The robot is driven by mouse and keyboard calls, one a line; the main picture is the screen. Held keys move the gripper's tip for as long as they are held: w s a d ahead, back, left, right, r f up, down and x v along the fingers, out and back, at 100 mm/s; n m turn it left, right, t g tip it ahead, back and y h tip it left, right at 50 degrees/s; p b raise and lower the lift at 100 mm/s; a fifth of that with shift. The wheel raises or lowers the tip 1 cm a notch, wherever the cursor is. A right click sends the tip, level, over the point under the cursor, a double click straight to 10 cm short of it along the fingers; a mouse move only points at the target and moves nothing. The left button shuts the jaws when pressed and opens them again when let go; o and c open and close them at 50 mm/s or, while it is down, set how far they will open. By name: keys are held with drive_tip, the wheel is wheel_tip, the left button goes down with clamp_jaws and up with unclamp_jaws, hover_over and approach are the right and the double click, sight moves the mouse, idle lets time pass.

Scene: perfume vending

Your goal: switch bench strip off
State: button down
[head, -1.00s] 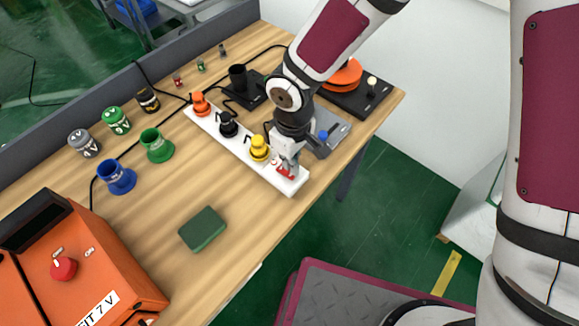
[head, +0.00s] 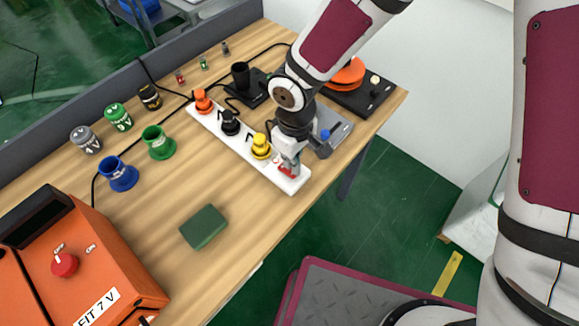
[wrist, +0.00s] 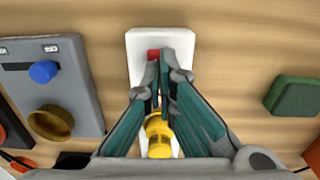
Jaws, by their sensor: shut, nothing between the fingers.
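The white bench strip (head: 237,145) lies on the wooden table, with orange, black and yellow plugs along it. Its red switch (head: 287,171) is at the near right end and also shows in the wrist view (wrist: 153,54). My gripper (head: 291,166) is shut and empty, with its fingertips right at the red switch. In the wrist view my gripper (wrist: 165,60) partly covers the switch, so I cannot tell if it touches it or which way the rocker is tilted. The yellow plug (wrist: 158,135) shows below the fingers.
A grey box with a blue knob (wrist: 44,72) stands beside the strip. A green block (head: 204,227) lies on the near table. An orange unit (head: 95,262) is at the lower left. Blue (head: 118,174) and green (head: 158,142) cups stand farther left.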

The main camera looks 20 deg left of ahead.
drive_tip(key=shift+f+b, duration=0.7)
drive_tip(key=shift+f, duration=0.5)
idle(1.1)
drive_tip(key=shift+r+p, duration=1.85)
drive_tip(key=shift+r, duration=1.7)
